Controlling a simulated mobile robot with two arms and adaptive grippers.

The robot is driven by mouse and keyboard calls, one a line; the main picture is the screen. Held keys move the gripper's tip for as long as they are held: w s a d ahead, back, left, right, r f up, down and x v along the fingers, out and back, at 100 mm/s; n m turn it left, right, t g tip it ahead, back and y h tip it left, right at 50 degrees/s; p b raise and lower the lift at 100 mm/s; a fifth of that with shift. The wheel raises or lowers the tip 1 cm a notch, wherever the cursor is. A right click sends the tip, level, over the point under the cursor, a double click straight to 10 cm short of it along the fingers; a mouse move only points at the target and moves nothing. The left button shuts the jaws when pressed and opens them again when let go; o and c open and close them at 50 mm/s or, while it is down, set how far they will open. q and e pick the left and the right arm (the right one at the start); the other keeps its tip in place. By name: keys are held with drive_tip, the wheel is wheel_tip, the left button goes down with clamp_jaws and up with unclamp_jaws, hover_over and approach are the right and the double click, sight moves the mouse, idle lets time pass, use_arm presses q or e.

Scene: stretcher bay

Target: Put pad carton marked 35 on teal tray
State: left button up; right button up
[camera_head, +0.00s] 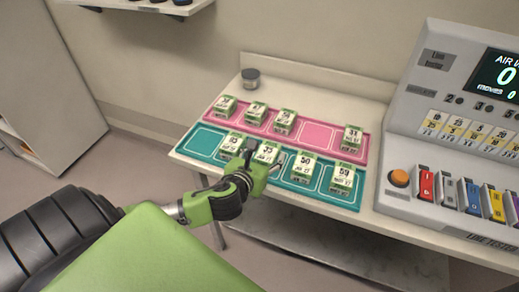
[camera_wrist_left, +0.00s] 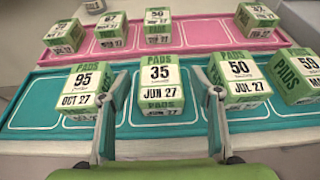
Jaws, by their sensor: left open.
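The pad carton marked 35 (camera_wrist_left: 158,85), a white and green box labelled JUN 27, stands on the teal tray (camera_head: 203,141), in line with other cartons. In the head view the carton (camera_head: 268,148) is partly covered by my left gripper (camera_head: 263,158). In the left wrist view my left gripper (camera_wrist_left: 160,95) is open, with one finger on each side of the carton's front. I cannot tell whether either finger touches it. The teal tray's left compartment also shows bare in the left wrist view (camera_wrist_left: 48,113). My right gripper is not in view.
Cartons marked 95 (camera_wrist_left: 84,85) and 50 (camera_wrist_left: 238,80) stand close on either side. A pink tray (camera_head: 318,133) behind holds several cartons and has a bare compartment. A dark-lidded jar (camera_head: 251,79) stands at the back left; a tester console (camera_head: 450,130) stands at the right.

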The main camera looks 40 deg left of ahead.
use_arm(q)
drive_tip(key=b+v, duration=0.1)
drive_tip(key=v, duration=1)
drive_tip(key=shift+s+d, duration=0.15)
drive_tip(key=shift+s, duration=0.25)
